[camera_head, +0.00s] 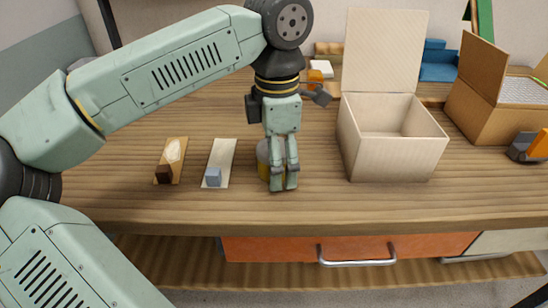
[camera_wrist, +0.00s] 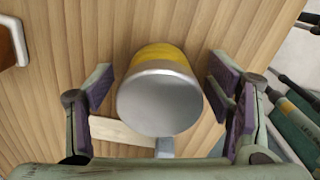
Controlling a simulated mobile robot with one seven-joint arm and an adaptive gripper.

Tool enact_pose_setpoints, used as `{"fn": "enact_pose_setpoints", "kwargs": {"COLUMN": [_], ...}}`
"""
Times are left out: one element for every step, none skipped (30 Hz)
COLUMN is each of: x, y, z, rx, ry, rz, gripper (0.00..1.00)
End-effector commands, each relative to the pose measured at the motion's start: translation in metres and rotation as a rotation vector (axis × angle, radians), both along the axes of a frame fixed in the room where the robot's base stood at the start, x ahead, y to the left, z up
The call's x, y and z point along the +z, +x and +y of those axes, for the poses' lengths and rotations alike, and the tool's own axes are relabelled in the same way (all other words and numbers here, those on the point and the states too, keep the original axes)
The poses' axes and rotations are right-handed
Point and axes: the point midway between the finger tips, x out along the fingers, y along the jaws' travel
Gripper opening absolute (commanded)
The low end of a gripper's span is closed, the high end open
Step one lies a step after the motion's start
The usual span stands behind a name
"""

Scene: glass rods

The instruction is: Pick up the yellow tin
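The yellow tin (camera_wrist: 161,55) stands on the wooden table, its grey top (camera_wrist: 160,103) facing the wrist camera. In the head view only a strip of the tin (camera_head: 263,170) shows, as my gripper (camera_head: 284,183) hides the rest. My gripper is open, pointing down, with its two fingers spread on either side of the tin. In the wrist view, a gap shows between the tin and each finger pad of my gripper (camera_wrist: 160,88); the right gap looks smaller. The tin is not held.
Left of the tin lie a pale strip with a grey-blue cube (camera_head: 212,177) and a brown strip with a dark block (camera_head: 164,174). An open, empty cream box (camera_head: 394,155) stands to the right. A cardboard box (camera_head: 492,115) is further right. The table's front edge is close.

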Motion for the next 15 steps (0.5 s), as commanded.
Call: {"fn": "enact_pose_setpoints", "kwargs": {"x": [0.0001, 0.0002, 0.0002, 0.0002, 0.0003, 0.0003, 0.0003, 0.0003, 0.0004, 0.0004, 0.0004, 0.0004, 0.0004, 0.0004, 0.0004], "y": [0.0, 0.0, 0.0, 0.0, 0.0, 0.0, 0.0, 0.0, 0.0001, 0.0001, 0.0001, 0.0001, 0.0001, 0.0, 0.0], "z": [-0.0001, -0.0001, -0.0001, -0.0001, -0.0001, -0.0001, -0.0001, -0.0001, -0.0001, -0.0001, -0.0001, -0.0001, -0.0001, -0.0002, -0.0002], "rx": [0.0, 0.0, 0.0, 0.0, 0.0, 0.0, 0.0, 0.0, 0.0, 0.0, 0.0, 0.0, 0.0, 0.0, 0.0], "ry": [0.0, 0.0, 0.0, 0.0, 0.0, 0.0, 0.0, 0.0, 0.0, 0.0, 0.0, 0.0, 0.0, 0.0, 0.0], "rz": [0.0, 0.0, 0.0, 0.0, 0.0, 0.0, 0.0, 0.0, 0.0, 0.0, 0.0, 0.0, 0.0, 0.0, 0.0], "gripper": [0.69, 0.67, 0.65, 0.63, 0.61, 0.58, 0.56, 0.54, 0.51, 0.49, 0.47, 0.45, 0.43, 0.41, 0.38]}}
